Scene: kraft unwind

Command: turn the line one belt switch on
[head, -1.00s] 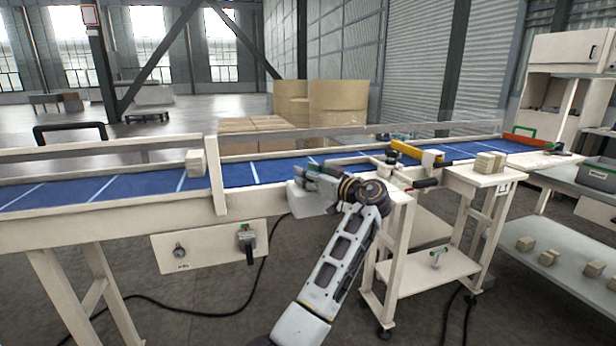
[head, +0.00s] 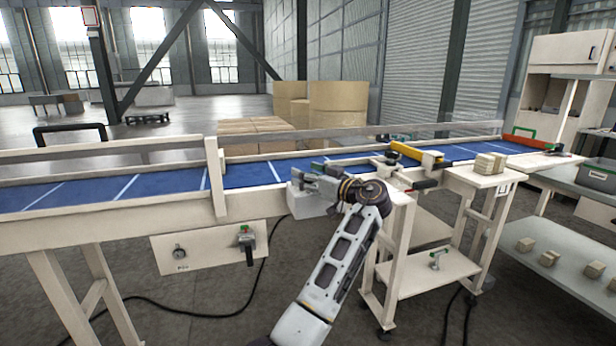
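A pale panel (head: 212,247) hangs under the near side of the conveyor. It carries a round knob (head: 180,252) on its left and a dark lever switch (head: 247,242), with some green on it and its handle pointing down, on its right. The small label under the knob is unreadable, so I cannot tell which control is the line one belt switch. My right gripper (head: 305,179) is at the conveyor's near edge, right of the panel and apart from it, over a white box (head: 313,201). Its fingers point left; their opening is unclear. My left gripper is out of view.
The blue belt (head: 90,191) runs across behind the panel, with an upright post (head: 215,178) at its near side. A yellow bar (head: 405,151) crosses the belt farther right. A black cable (head: 190,312) lies on the floor.

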